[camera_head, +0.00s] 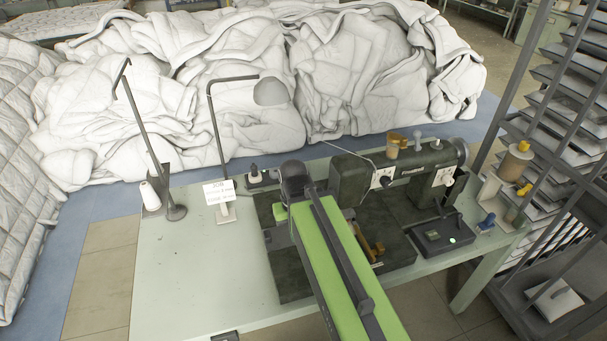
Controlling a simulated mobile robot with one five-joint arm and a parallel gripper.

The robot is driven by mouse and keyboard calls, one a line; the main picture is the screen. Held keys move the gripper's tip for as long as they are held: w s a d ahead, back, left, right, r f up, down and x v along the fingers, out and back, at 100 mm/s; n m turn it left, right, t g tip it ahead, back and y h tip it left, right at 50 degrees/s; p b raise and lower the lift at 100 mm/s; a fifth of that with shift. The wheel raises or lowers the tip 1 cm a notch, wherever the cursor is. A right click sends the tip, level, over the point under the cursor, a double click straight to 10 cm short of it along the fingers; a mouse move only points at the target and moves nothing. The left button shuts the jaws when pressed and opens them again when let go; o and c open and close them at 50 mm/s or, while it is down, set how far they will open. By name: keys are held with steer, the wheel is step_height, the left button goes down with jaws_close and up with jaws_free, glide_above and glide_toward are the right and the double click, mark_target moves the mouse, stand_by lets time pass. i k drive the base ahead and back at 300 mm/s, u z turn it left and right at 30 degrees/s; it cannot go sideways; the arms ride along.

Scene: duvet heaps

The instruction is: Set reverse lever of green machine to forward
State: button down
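The green machine (408,171) is a dark green sewing machine on a pale green table, right of the middle. It has white plates with a dark dial (384,179). A brown lever-like piece (377,247) shows low beside my arm; I cannot tell whether it is the reverse lever, or how that lever is set. My lime green arm comes up from the bottom, hiding part of the machine's bed. My gripper (294,181), dark, is at its far end, left of the machine's head. Its fingers cannot be made out, and no held thing shows.
The pale green table (200,270) is clear at front left. White duvet heaps (220,110) lie behind; shelves (570,110) stand right.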

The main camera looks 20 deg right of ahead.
mark_target(443, 218)
steer(key=u, duration=0.45)
steer(key=k, duration=1.35)
steer(key=u, duration=0.7)
